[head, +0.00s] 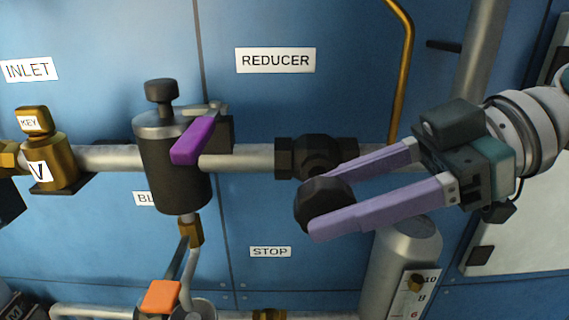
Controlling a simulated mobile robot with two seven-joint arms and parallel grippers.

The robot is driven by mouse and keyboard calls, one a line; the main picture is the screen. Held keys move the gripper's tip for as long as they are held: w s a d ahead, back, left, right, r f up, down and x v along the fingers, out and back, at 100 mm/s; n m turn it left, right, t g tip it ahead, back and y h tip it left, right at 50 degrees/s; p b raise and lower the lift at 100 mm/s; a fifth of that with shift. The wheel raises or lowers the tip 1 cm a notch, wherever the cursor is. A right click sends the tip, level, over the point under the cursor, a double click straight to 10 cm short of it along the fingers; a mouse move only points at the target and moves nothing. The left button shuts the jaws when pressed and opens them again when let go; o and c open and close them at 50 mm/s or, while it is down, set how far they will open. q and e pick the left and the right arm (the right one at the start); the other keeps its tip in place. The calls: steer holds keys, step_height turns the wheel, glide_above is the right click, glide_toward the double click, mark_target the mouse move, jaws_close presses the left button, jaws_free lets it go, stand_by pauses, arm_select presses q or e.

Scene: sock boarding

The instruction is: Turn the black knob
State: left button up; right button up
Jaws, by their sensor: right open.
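A round black knob (322,203) sits on the front of a dark valve body (318,152) on the grey horizontal pipe, below the REDUCER label. My right gripper (322,207) comes in from the right with its two purple fingers open and spread. The lower finger's tip overlaps the knob's lower edge. The upper finger runs behind the knob's upper edge, and its tip is partly hidden. I cannot tell whether either finger touches the knob. A smaller black knob (160,90) stands on top of a dark cylinder. My left gripper is not in view.
The dark cylinder (180,175) carries a purple lever (194,139). A brass valve (42,152) is at the left, an orange handle (160,296) at the bottom. A grey cylinder (400,270) stands below my right gripper. The blue panel (280,100) lies behind.

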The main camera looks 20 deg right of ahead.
steer(key=b+v, duration=0.1)
steer(key=v, duration=0.9)
steer(key=shift+a+f, duration=0.1)
steer(key=s+a+f+m+g+h+p, duration=0.1)
steer(key=s+a+f+m+h+p, duration=0.2)
steer(key=s+p, duration=0.35)
steer(key=s+a+f+m+h+p, duration=0.1)
steer(key=s+a+m+h+p, duration=0.3)
steer(key=p, duration=0.4)
steer(key=s+d+r+m+h+p, duration=0.1)
steer(key=d+r+m+h+p, duration=0.1)
steer(key=r+p, duration=1.9)
steer(key=s+d+r+m+t+h+p, duration=0.1)
steer(key=s+d+r+m+h+p, duration=0.1)
steer(key=r+p, duration=1.9)
steer(key=shift+d+r+m+h+p, duration=0.35)
steer(key=shift+r+m+h, duration=0.35)
steer(key=shift+m, duration=0.2)
